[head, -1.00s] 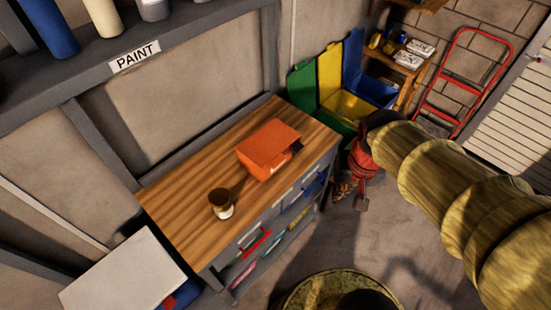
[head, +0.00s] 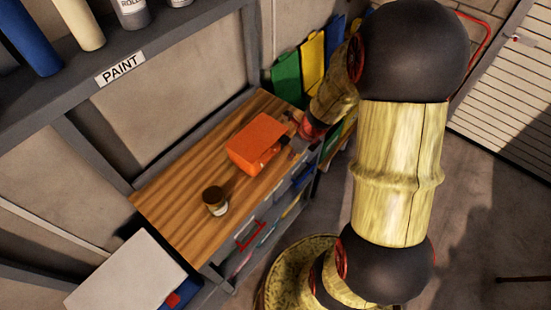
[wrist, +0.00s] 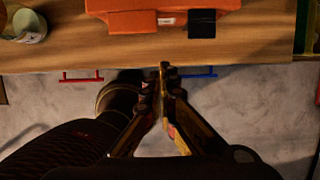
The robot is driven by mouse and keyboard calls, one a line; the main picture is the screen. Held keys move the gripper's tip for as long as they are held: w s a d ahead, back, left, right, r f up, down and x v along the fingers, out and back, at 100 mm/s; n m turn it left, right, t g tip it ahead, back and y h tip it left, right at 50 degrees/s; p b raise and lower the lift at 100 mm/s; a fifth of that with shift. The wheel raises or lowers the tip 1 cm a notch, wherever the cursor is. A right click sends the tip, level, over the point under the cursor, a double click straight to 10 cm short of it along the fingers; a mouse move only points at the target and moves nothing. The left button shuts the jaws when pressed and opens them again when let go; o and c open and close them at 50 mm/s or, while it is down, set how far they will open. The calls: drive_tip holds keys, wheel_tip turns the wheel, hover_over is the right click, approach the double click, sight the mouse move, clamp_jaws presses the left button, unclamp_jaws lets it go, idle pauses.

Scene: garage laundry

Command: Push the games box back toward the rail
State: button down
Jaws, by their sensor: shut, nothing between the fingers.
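The games box, an orange box (head: 257,140), sits on the wooden workbench (head: 180,180), towards its right end. In the wrist view its front face (wrist: 140,20) shows at the top, with a white label and a black patch. My gripper (head: 286,145) is by the box's right front side in the head view. In the wrist view my gripper's fingertips (wrist: 164,68) are together with nothing between them, just short of the bench's front edge and apart from the box. A grey rail (head: 190,133) runs along the bench's back edge.
A jar with a brown lid (head: 214,200) stands on the bench left of the box; it also shows in the wrist view (wrist: 28,25). Drawers with red and blue handles are below. Green (head: 286,77) and yellow bins stand past the right end. The bench's left part is bare.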

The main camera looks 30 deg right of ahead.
drive_tip(key=b+x, duration=0.4)
drive_tip(key=x, duration=0.5)
drive_tip(key=shift+f, duration=0.35)
drive_tip(key=w, duration=0.1)
drive_tip(key=w+a, duration=0.1)
drive_tip(key=w, duration=0.1)
drive_tip(key=shift+f, duration=0.1)
drive_tip(key=shift+w+a, duration=0.25)
drive_tip(key=shift+w, duration=0.25)
drive_tip(key=shift+w+a+p, duration=0.15)
drive_tip(key=shift+w+p, duration=0.2)
drive_tip(key=shift+p, duration=0.25)
drive_tip(key=w+a+p, duration=0.1)
drive_tip(key=w+p, duration=0.2)
drive_tip(key=w, duration=0.1)
drive_tip(key=w+a+p, duration=0.2)
drive_tip(key=w+p, duration=0.2)
drive_tip(key=w, duration=0.1)
drive_tip(key=w+a+p, duration=0.2)
drive_tip(key=w+p, duration=0.1)
drive_tip(key=w, duration=0.2)
drive_tip(key=shift+p, duration=0.3)
